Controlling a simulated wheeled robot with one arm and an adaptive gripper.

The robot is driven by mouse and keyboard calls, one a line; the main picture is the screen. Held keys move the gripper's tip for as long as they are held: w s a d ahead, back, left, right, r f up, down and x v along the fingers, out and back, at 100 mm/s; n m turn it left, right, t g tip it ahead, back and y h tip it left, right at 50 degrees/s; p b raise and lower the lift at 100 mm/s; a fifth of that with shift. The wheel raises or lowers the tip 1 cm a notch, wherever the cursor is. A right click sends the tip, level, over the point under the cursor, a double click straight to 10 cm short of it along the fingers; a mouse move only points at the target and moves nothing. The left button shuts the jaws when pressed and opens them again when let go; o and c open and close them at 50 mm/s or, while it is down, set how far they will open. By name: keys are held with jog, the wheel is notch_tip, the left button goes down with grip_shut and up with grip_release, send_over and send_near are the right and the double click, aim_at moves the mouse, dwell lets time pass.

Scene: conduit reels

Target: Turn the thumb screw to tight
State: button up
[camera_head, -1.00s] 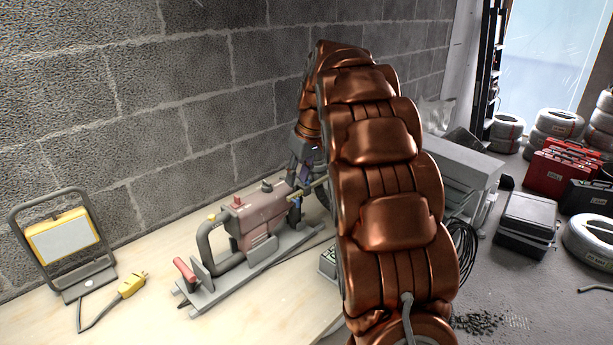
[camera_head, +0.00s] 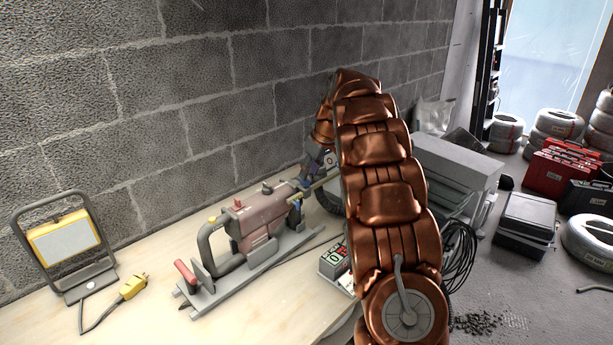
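A machine with a dull red body (camera_head: 259,222) and a grey base stands on the wooden bench along the block wall. I cannot tell for sure which part is the thumb screw. My gripper (camera_head: 314,177) is at the machine's right end, small and partly hidden behind my copper-coloured arm. Whether its fingers are open or touch anything does not show.
A work lamp (camera_head: 64,245) and a yellow plug (camera_head: 132,286) with its cable are on the bench at left. A small box with green and red switches (camera_head: 335,262) is by the bench's right edge. Cases (camera_head: 526,220) and reels (camera_head: 592,238) stand on the floor at right.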

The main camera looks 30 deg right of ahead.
aim_at(305, 182)
jog(key=shift+p+x, duration=0.3)
jog(key=shift+x, duration=1.4)
jog(key=shift+s, duration=0.1)
grip_shut()
